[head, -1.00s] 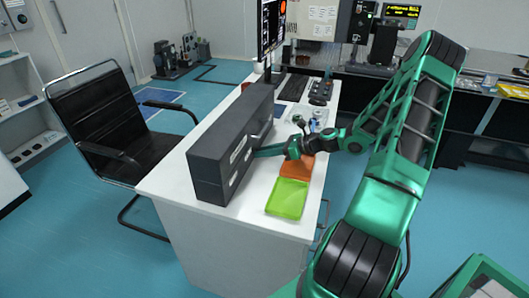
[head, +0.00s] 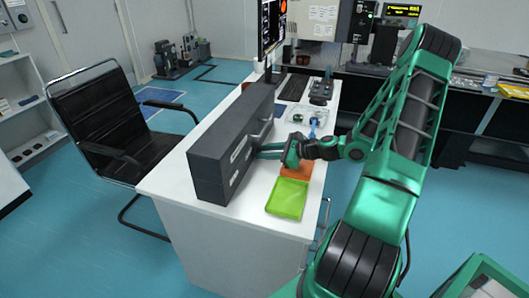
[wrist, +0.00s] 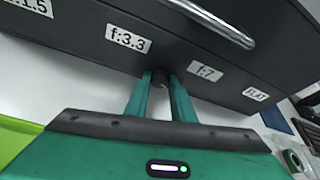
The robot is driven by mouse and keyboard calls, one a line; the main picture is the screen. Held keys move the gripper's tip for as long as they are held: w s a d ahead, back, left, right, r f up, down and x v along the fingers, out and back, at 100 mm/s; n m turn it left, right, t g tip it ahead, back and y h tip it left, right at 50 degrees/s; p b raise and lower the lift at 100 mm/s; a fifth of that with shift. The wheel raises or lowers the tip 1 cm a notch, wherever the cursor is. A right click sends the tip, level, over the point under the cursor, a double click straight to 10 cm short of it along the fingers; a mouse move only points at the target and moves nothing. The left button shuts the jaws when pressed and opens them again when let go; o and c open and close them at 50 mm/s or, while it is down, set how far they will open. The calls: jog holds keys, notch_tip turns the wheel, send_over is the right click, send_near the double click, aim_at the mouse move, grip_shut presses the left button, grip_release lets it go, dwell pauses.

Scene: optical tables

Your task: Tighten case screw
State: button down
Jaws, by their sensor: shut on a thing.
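The dark grey case (head: 228,162) stands on the white desk, with white labels on its front. In the wrist view the case (wrist: 110,20) fills the top, with labels such as "f:3.3" and "f:7" and a metal handle. A small dark round case screw (wrist: 160,77) sticks out low on that face between those two labels. My gripper (wrist: 160,88) has its two green fingers on either side of the screw, shut on it. In the head view my gripper (head: 262,151) reaches to the case from the right. How far in the screw sits cannot be seen.
A green tray (head: 287,198) and an orange tray (head: 296,172) lie on the desk beside the case. Small optics parts, a keyboard (head: 294,87) and a monitor are farther back. A black chair (head: 105,130) stands left of the desk.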

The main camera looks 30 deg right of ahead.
jog(key=shift+d+n, duration=0.2)
jog(key=shift+n, duration=0.1)
jog(key=shift+w, duration=0.1)
jog(key=c, duration=1.5)
grip_release()
jog(key=shift+a, duration=0.1)
jog(key=v, duration=1)
jog(key=shift+s, duration=0.45)
